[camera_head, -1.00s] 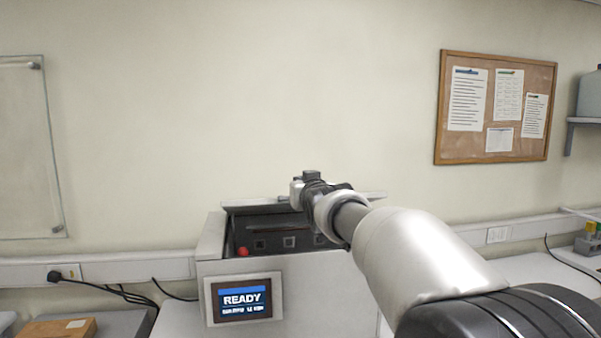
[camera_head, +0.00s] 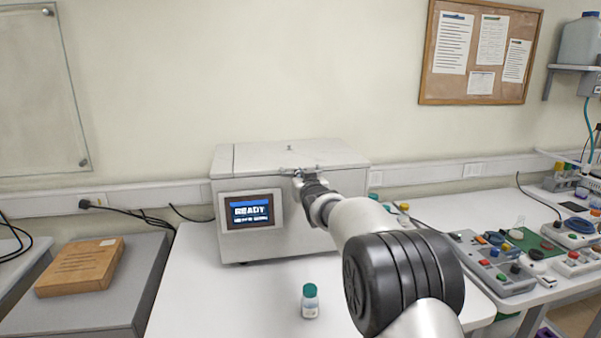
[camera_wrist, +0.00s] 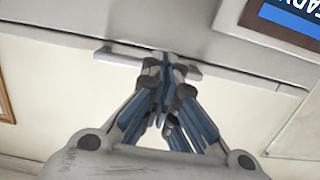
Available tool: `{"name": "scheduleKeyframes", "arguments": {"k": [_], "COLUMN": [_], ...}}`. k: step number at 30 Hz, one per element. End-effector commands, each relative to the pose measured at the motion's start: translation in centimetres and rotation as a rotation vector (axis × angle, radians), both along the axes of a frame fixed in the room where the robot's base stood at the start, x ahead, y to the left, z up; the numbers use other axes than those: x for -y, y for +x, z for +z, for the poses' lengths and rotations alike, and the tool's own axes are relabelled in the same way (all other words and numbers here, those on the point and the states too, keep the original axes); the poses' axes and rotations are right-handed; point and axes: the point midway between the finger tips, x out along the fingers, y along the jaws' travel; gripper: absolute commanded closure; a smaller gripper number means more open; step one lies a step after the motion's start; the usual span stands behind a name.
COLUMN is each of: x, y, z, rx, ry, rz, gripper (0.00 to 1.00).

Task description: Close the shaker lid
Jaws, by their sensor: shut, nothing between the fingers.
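The shaker (camera_head: 232,190) is a white box on the bench, with a screen reading READY on its front. Its lid (camera_head: 285,155) lies flat over the top and looks shut. My gripper (camera_head: 299,173) is at the lid's front edge, by the handle. In the wrist view my gripper (camera_wrist: 166,62) has its fingers together, with nothing between them. The fingertips are at the lid's handle bar (camera_wrist: 120,58); I cannot tell whether they touch it. My arm hides part of the shaker's front right.
A small bottle with a green cap (camera_head: 310,300) stands on the bench (camera_head: 240,300) in front of the shaker. A cardboard box (camera_head: 80,267) lies on the grey surface at left. Control boxes (camera_head: 493,262) and other equipment fill the right side.

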Motion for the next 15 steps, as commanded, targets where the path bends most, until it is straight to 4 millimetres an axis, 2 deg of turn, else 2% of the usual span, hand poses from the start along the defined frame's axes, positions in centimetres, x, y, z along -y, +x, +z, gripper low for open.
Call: {"name": "scheduleKeyframes", "arguments": {"k": [15], "x": [-0.04], "y": [-0.01], "z": [0.49], "rx": [0.002], "ry": [-0.001], "rz": [0.000], "gripper": [1.00]}}
